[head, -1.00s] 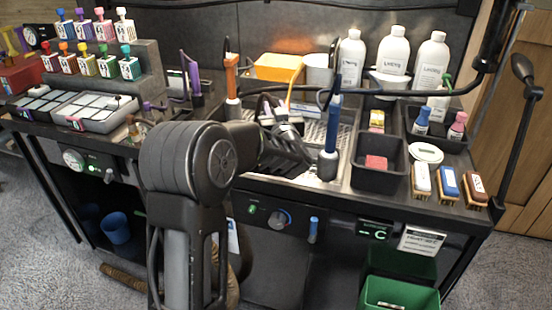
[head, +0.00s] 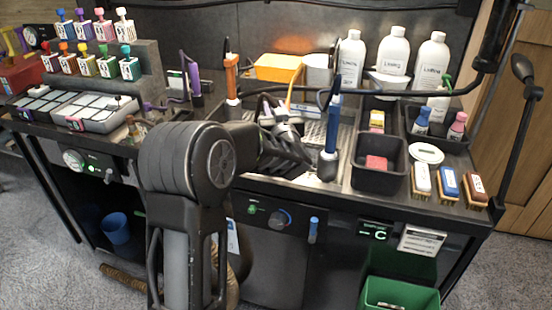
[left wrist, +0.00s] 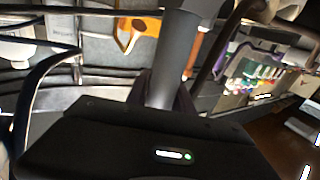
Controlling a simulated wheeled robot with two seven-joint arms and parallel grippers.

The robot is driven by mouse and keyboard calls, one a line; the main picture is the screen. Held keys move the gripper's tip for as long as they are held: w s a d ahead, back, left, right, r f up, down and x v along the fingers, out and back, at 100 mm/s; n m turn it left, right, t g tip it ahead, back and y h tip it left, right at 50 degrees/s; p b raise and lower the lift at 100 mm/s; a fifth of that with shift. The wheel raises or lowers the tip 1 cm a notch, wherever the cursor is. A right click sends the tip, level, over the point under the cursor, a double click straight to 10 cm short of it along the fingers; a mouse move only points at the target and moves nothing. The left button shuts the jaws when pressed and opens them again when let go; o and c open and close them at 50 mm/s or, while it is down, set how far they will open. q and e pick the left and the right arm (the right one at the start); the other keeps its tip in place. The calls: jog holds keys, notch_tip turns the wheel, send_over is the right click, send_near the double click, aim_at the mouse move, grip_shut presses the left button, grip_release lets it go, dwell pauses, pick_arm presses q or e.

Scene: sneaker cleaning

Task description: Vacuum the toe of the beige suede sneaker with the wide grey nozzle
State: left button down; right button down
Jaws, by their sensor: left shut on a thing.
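My left gripper (head: 288,152) is over the sink-like tray (head: 312,132) in the middle of the bench. It is shut on a grey cylinder (left wrist: 175,60), which stands up between the fingers in the left wrist view and looks like the grey nozzle's body. Its working end is hidden, so I cannot tell whether it touches anything. The beige suede sneaker cannot be made out clearly; my left arm and gripper cover much of the tray. My right gripper is not in view.
A blue-handled tool (head: 331,135) stands just right of my gripper. Orange (head: 231,78) and purple (head: 194,80) tools stand to the left. Black bins (head: 379,163), brushes (head: 448,183) and white bottles (head: 393,52) fill the right side. A dark hose crosses above the tray.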

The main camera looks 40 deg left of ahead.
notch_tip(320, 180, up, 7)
jog(key=p, duration=0.7)
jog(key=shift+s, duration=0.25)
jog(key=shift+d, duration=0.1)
